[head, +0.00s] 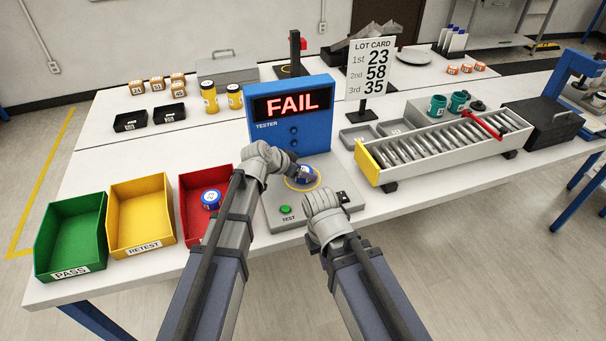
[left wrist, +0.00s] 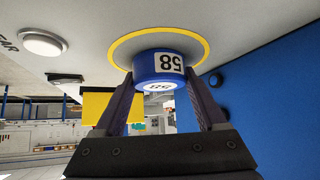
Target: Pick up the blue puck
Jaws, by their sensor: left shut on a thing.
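The blue puck (head: 303,172) with a white label is at the yellow ring of the tester plate (head: 272,211). In the left wrist view the puck (left wrist: 147,65) reads 58, and the yellow ring (left wrist: 204,58) shows around it. My left gripper (left wrist: 158,78) has a finger on each side of the puck and is shut on it. I cannot tell whether the puck touches the plate. In the head view my left gripper (head: 297,172) partly covers the puck. My right gripper (head: 325,209) is beside the tester's front, its fingers hidden behind its wrist.
The tester screen (head: 292,105) reads FAIL. Another blue puck (head: 211,199) lies in the red bin (head: 191,225), beside the yellow (head: 142,243) and green (head: 72,252) bins. The lot card (head: 371,67) lists 23, 58, 35. A roller conveyor (head: 440,146) stands right.

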